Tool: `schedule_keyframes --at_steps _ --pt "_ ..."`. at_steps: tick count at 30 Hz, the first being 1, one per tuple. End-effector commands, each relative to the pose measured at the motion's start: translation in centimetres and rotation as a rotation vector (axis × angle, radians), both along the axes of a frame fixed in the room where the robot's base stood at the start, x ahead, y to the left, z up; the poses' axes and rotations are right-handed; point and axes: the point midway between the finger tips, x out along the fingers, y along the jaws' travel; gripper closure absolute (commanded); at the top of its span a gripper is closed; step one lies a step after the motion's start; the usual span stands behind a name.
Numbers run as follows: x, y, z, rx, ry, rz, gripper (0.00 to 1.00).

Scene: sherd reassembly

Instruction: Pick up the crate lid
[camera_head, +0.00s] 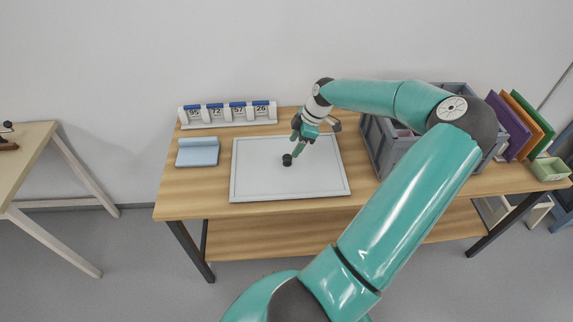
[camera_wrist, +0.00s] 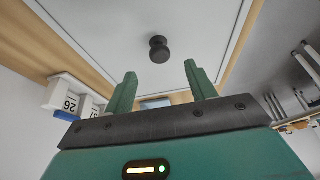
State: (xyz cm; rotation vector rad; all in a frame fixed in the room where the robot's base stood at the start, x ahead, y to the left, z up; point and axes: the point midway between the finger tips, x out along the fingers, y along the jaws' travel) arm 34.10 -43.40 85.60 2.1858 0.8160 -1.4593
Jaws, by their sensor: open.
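The crate lid (camera_head: 258,181) is a flat pale grey panel with a raised rim, lying on the wooden table. A dark round knob (camera_head: 287,160) stands near its middle. My gripper (camera_head: 297,151) is just above and to the right of the knob in the head view. In the wrist view the lid (camera_wrist: 205,25) fills the top, and the knob (camera_wrist: 159,49) appears beyond the gap between my two green fingers (camera_wrist: 160,72). The fingers are apart with nothing between them. I cannot tell the exact height over the knob.
A grey crate (camera_head: 377,150) stands right of the lid, partly hidden by my arm. A number-card rack (camera_head: 228,123) stands behind, and a folded blue cloth (camera_head: 198,153) lies left. Upright coloured panels (camera_head: 508,128) and a green box (camera_head: 549,169) are at the right end.

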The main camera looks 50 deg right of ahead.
Motion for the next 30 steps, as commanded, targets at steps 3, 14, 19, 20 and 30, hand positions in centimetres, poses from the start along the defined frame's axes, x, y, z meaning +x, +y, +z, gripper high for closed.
schedule_keyframes --at_steps 3,14,19,20,30 --pt "0.4 0.3 -0.7 0.0 -0.002 0.003 0.44" --pt "1.8 1.6 -5.0 0.0 0.0 0.001 0.44" --pt "1.9 1.6 -5.3 -0.002 -0.001 0.0 0.44" --pt "1.9 1.6 -5.3 -0.002 -0.001 0.0 0.44" --pt "1.8 1.6 -5.3 -0.002 -0.001 0.0 0.97"
